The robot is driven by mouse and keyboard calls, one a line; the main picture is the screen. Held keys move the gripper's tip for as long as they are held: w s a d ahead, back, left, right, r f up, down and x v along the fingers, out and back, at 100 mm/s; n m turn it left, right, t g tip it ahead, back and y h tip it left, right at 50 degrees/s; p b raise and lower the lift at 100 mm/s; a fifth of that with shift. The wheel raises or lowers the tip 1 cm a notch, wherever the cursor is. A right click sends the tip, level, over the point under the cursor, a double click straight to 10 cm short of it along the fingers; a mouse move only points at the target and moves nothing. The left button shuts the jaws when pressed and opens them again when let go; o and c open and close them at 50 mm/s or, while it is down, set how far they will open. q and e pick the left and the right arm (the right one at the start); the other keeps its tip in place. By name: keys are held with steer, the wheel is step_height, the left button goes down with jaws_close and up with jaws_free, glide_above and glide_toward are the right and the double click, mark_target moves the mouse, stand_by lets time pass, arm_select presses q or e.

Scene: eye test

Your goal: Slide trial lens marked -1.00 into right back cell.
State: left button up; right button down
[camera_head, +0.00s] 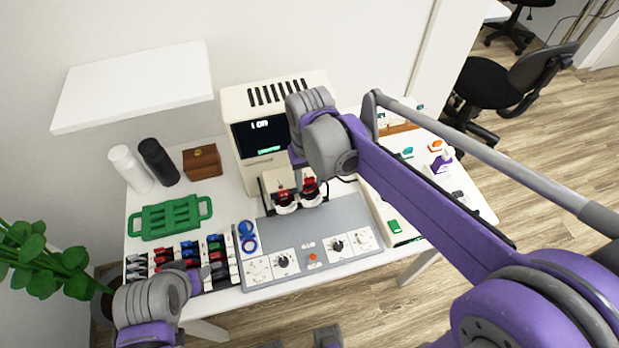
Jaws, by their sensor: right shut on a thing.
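The trial frame (298,203) stands on the grey console, with two round cells side by side and red parts at both. My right gripper (307,180) is at the right-hand cell of the picture, below my wrist, which hides much of it. It is shut on a small red-rimmed trial lens (310,188); its marking is too small to read, and how far it sits in a cell is unclear. My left gripper (204,277) is low over the lens rack (180,257) at the front left; its jaws are unclear.
The grey console (345,215) with dials fills the middle front. A cream instrument (237,105) with a dark screen stands behind. A green tray (170,218), a wooden box (201,161) and two bottles (158,160) are left. A white shelf (135,88) overhangs the back left.

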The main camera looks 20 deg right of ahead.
arm_select(q)
steer(key=shift+s+f+b, duration=0.25)
steer(key=shift+f+b, duration=0.4)
steer(key=shift+f, duration=0.3)
arm_select(e)
steer(key=shift+f, duration=1.25)
steer(key=shift+c, duration=1.6)
jaws_free()
arm_select(q)
steer(key=shift+w+r+p, duration=0.15)
steer(key=shift+r+p, duration=0.25)
steer(key=shift+r, duration=0.1)
arm_select(e)
step_height(320, 180, up, 11)
steer(key=shift+f, duration=0.1)
